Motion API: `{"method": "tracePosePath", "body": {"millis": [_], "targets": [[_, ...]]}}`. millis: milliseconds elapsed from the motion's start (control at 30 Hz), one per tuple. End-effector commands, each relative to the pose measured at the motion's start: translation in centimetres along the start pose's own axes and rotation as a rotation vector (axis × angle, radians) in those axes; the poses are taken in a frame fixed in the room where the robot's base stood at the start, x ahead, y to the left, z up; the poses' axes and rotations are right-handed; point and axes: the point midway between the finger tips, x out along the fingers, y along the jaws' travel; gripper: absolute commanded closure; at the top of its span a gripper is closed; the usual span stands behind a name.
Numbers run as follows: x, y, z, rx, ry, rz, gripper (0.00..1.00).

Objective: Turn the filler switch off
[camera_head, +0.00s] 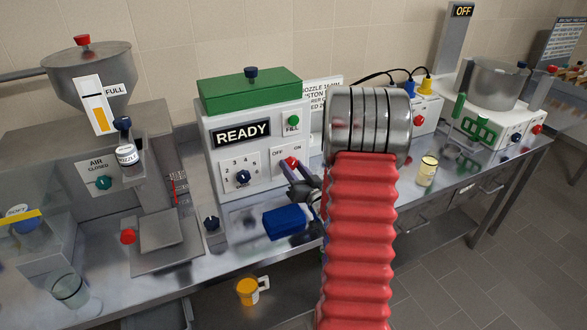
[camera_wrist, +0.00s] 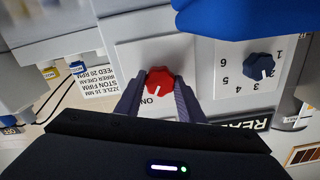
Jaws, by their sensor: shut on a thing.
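The filler (camera_head: 250,150) is a grey box with a green lid, a READY display and a FILL button (camera_head: 293,120). Its switch is a red knob (camera_head: 291,162) under OFF and ON labels. In the wrist view the red knob (camera_wrist: 160,80) sits between the two fingers of my gripper (camera_head: 299,180), which is shut on it. The knob's white mark points toward the ON label (camera_wrist: 150,100); the OFF label cannot be made out in the wrist view.
A blue numbered dial (camera_head: 243,178) is beside the switch. A blue block (camera_head: 285,222) is below my gripper. A hopper (camera_head: 85,75) stands left, a pale yellow jar (camera_head: 427,171) right, and a steel pot (camera_head: 497,84) far right.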

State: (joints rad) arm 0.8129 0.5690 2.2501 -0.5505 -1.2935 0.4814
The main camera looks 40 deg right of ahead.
Motion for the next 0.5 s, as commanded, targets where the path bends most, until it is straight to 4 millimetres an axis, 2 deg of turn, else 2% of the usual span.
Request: {"method": "tracePosePath", "body": {"millis": [267,500], "targets": [[-0.03,0.12,-0.01,-0.171,0.000,0.003,0.87],[-0.04,0.11,0.00,-0.388,0.000,0.003,0.87]]}}
